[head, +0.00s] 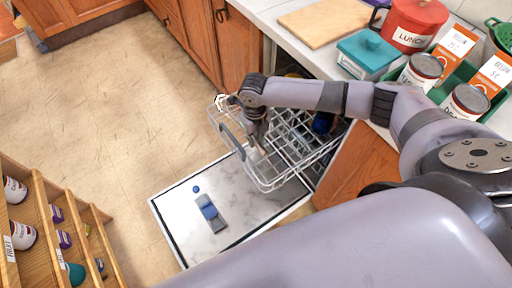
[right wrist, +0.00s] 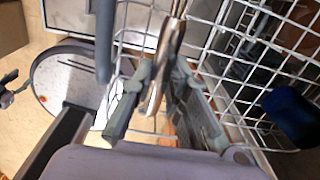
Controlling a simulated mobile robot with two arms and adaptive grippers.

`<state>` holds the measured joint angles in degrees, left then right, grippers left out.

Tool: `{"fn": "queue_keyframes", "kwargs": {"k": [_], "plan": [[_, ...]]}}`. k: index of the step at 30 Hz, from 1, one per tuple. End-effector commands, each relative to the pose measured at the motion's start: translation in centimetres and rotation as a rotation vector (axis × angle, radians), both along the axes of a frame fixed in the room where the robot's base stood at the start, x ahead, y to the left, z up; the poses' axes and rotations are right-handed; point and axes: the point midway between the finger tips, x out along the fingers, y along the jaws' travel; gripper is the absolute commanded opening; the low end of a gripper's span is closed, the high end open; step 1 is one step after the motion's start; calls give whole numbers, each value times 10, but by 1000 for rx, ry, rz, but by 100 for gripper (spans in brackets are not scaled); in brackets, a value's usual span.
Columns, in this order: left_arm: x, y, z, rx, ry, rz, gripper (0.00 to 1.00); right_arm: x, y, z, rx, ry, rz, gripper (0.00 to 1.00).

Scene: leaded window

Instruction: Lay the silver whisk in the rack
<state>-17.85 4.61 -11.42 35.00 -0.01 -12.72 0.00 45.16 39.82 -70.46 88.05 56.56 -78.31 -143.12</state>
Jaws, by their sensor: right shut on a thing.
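The white wire rack (head: 268,187) is pulled out over the open dishwasher door. My right gripper (head: 257,150) is over the rack's left part, pointing down. In the right wrist view my right gripper (right wrist: 160,110) is shut on the silver whisk (right wrist: 167,58), with a metal part of it rising between the fingers. White rack wires (right wrist: 240,72) show behind and to the right of it. Whether the whisk touches the wires I cannot tell. In the head view the whisk is hard to make out. My left gripper is in neither view.
A dark blue item (head: 323,121) sits in the rack's right part. The open door (head: 245,205) carries a small blue-and-grey part. The counter holds a cutting board (head: 325,20), teal box (head: 367,52), red pot (head: 412,24) and cans. A wooden shelf (head: 45,210) stands lower left.

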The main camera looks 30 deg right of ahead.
Motion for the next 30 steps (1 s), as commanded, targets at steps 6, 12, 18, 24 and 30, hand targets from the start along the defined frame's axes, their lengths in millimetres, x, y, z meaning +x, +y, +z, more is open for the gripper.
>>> {"fn": "queue_keyframes", "kwargs": {"k": [6,12,18,24,30], "plan": [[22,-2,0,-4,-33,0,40,1,0,-30,0,-1,0,0],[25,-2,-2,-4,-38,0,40,-1,0,-55,0,2,-2,0],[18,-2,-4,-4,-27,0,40,1,0,-74,-1,-2,0,0],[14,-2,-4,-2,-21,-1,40,0,0,-74,-1,-2,0,0],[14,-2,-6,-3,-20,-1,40,0,0,-77,-1,-2,-1,18]]}}
